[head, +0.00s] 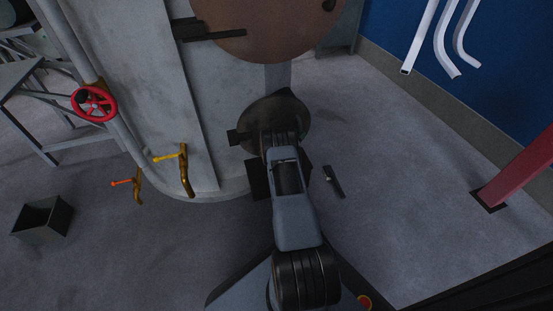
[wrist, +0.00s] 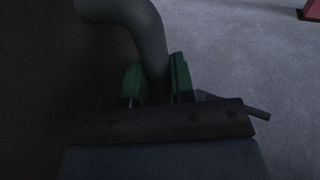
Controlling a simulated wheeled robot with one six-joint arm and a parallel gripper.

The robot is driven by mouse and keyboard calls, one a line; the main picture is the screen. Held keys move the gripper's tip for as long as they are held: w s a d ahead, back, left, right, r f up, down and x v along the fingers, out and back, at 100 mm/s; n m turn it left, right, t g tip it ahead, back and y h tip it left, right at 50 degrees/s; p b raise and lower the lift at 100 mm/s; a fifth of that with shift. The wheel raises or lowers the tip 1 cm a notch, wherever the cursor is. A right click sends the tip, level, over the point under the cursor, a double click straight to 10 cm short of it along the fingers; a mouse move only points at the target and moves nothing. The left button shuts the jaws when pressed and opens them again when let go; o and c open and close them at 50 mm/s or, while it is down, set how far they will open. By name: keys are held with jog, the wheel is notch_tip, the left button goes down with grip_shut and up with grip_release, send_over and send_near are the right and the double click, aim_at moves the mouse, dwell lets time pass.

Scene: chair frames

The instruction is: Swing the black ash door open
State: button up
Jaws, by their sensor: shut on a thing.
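The black ash door (head: 294,112) is a dark round plate low on the grey boiler, ahead of my arm in the head view. A dark bracket (head: 236,137) shows at its left edge. In the wrist view, a dark surface that looks like the door (wrist: 40,100) fills the left side. A thick curved dark handle (wrist: 150,35) comes down between the green-padded fingers of my gripper (wrist: 156,78), which are shut on it. In the head view my wrist hides the fingers and handle. I cannot tell whether the door is ajar.
The grey boiler (head: 145,60) carries a larger brown door (head: 270,25) above. Left are a red handwheel (head: 94,103), yellow-handled valve (head: 184,165), orange-handled valve (head: 136,184) and open box (head: 42,218).

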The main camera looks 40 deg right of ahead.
jog(key=s+a+p, duration=0.3)
jog(key=s+a, duration=0.1)
jog(key=shift+s+a+p, duration=0.15)
jog(key=shift+s+p, duration=0.2)
jog(key=shift+p, duration=0.05)
jog(key=s+a+p, duration=0.1)
jog(key=a, duration=0.1)
jog(key=s+a+p, duration=0.1)
jog(key=s+a, duration=0.1)
jog(key=shift+a+r+p, duration=0.1)
jog(key=shift+a+p, duration=0.05)
jog(key=shift+p, duration=0.25)
jog(key=shift+s+a+p, duration=0.3)
jog(key=shift+s+a, duration=0.4)
jog(key=shift+a, duration=0.15)
jog(key=s+a+p, duration=0.1)
jog(key=s+a, duration=0.1)
jog(key=a, duration=0.4)
jog(key=shift+s+a+p, duration=0.35)
jog(key=shift+a+p, duration=0.05)
